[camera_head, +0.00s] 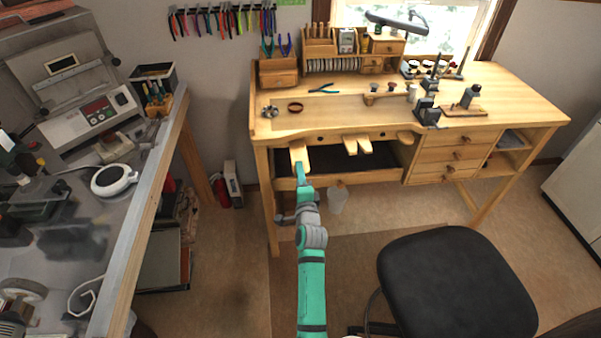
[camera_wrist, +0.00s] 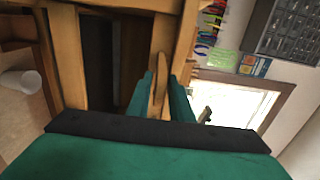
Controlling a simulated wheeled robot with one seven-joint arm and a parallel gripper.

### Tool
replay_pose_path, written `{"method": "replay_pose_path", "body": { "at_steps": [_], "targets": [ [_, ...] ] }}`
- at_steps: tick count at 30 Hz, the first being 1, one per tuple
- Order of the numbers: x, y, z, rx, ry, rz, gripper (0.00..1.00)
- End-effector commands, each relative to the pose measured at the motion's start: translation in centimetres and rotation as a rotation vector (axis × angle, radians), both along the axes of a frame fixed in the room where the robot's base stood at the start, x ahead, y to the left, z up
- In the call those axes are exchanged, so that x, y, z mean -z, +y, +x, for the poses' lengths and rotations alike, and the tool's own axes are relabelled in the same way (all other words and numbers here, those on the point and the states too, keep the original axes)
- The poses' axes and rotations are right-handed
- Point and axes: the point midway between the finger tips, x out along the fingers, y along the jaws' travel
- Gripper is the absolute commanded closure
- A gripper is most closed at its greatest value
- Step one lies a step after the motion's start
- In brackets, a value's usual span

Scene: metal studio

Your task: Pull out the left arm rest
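The left arm rest (camera_head: 299,153) is a pale wooden tongue under the front edge of the wooden workbench (camera_head: 365,120), at the bench's left end. My gripper (camera_head: 300,168) is at its front end in the head view. In the wrist view, the arm rest (camera_wrist: 160,78) lies between the two teal fingers of my gripper (camera_wrist: 164,85), one on each side. Whether both fingers press on the wood cannot be made out. A forked bench pin (camera_head: 357,145) and the right arm rest (camera_head: 406,137) are farther right along the same edge.
A black stool (camera_head: 455,285) stands right of my arm. A metal-topped table (camera_head: 95,215) is on the left. Drawers (camera_head: 455,155) fill the bench's right part. Tools stand on the benchtop. The floor (camera_head: 235,275) left of my arm is clear.

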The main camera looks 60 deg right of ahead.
Motion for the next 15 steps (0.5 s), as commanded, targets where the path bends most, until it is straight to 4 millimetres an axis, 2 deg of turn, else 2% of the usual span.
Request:
{"method": "replay_pose_path", "body": {
  "at_steps": [8,15],
  "targets": [
    [0.0,0.1,-0.5,0.006,0.001,-0.001,0.8],
    [0.1,2.8,-2.4,0.005,0.002,0.0,0.8]
  ]
}}
